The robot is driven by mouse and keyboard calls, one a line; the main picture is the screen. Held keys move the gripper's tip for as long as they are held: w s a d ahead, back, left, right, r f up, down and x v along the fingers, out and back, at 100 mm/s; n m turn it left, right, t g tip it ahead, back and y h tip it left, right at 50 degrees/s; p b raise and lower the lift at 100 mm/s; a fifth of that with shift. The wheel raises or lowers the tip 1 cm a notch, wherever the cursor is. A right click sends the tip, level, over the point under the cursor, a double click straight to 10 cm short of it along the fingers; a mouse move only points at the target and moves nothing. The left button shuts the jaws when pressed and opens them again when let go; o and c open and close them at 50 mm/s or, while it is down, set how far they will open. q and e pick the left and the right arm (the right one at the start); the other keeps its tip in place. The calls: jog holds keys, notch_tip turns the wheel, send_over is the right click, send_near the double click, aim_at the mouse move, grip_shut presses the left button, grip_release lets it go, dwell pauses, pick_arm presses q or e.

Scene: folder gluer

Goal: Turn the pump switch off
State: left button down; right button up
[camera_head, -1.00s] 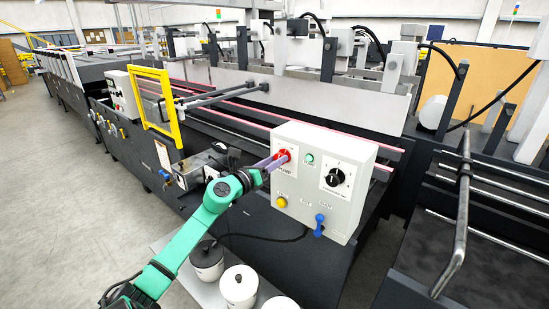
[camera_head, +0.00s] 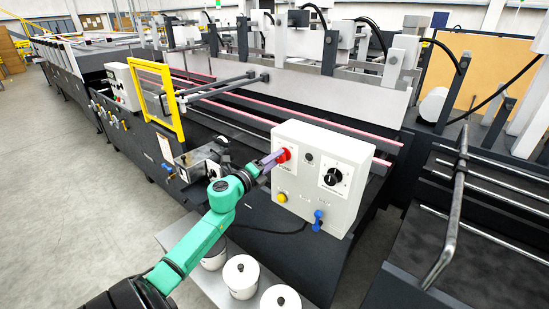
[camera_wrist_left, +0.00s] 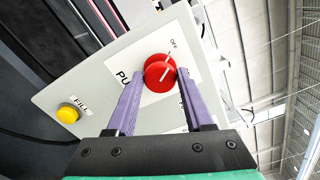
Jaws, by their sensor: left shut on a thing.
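The pump switch is a round red knob (camera_head: 284,155) on the upper left of a white control box (camera_head: 345,208). In the left wrist view the red knob (camera_wrist_left: 160,73) has a white line that points to the OFF mark. My left gripper (camera_head: 277,158) is at the knob. Its two purple fingers (camera_wrist_left: 160,80) lie on either side of the knob and are shut on it. The fingers partly cover the label beside it. The round lamp (camera_head: 309,158) right of the knob is dark. My right gripper is in no view.
The box also carries a black dial (camera_head: 331,177), a yellow button (camera_head: 282,198) and a blue lever (camera_head: 318,219). White pots (camera_head: 241,277) with black-knobbed lids stand below my arm. A yellow frame (camera_head: 176,108) rises left. Grey floor (camera_head: 60,200) is clear at left.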

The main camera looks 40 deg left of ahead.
pick_arm(q)
jog(key=shift+n, duration=0.4)
jog(key=shift+c, duration=1.5)
grip_release()
jog(key=s+b, duration=0.3)
jog(key=s, duration=1.1)
jog(key=shift+s, duration=0.3)
jog(key=shift+d, duration=0.1)
